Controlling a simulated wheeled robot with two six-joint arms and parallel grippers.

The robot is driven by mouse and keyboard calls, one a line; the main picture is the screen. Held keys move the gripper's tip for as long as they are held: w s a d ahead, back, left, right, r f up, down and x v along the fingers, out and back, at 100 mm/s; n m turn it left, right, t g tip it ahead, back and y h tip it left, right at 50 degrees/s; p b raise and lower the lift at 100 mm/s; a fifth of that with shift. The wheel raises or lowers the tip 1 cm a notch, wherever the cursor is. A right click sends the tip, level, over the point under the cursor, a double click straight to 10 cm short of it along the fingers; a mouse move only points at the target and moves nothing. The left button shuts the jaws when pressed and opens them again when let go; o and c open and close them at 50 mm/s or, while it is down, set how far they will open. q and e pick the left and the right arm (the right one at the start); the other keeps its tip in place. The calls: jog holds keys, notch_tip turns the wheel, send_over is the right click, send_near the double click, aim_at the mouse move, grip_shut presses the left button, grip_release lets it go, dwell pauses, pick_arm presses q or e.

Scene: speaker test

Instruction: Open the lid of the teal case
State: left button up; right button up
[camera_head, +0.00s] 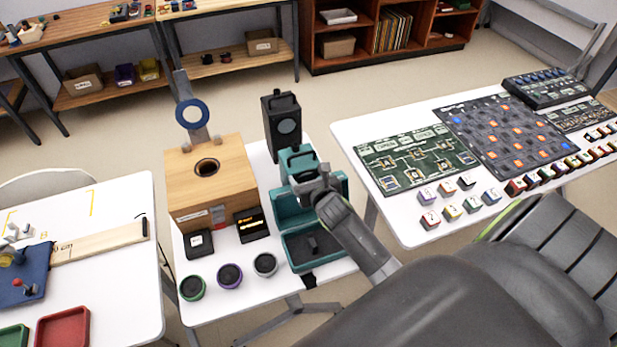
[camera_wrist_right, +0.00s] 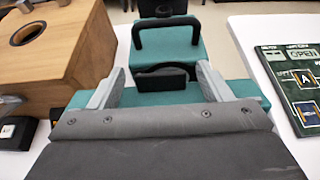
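The teal case (camera_head: 291,249) stands on the middle white table with its front part open. Its dark interior shows, with a small dark item inside. A teal panel, which looks like its raised lid (camera_head: 336,184), stands at the back, partly hidden by my right gripper (camera_head: 309,184). In the right wrist view, the right gripper (camera_wrist_right: 163,85) has its fingers apart over teal surfaces. A black knob-like part (camera_wrist_right: 162,77) shows between them; contact cannot be told. Behind it is a teal block (camera_wrist_right: 180,50) with a black handle. My left gripper is not in view.
A wooden box (camera_head: 225,175) with a round hole stands left of the case. A black speaker-like box (camera_head: 275,112) stands behind. Several round items (camera_head: 229,276) line the table's front. A gap separates the right table (camera_head: 390,212), which holds boards and small blocks.

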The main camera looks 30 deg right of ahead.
jog(key=c, duration=1.3)
jog(key=s+t+b, duration=0.2)
jog(key=b, duration=0.1)
jog(key=shift+s+a+h+b, duration=0.2)
jog(key=shift+a+h+b, duration=0.1)
jog(key=shift+s+a+r+t+b, duration=0.1)
jog(key=shift+s+r+t+b, duration=0.4)
jog(key=shift+b, duration=0.1)
jog(key=o, duration=1.4)
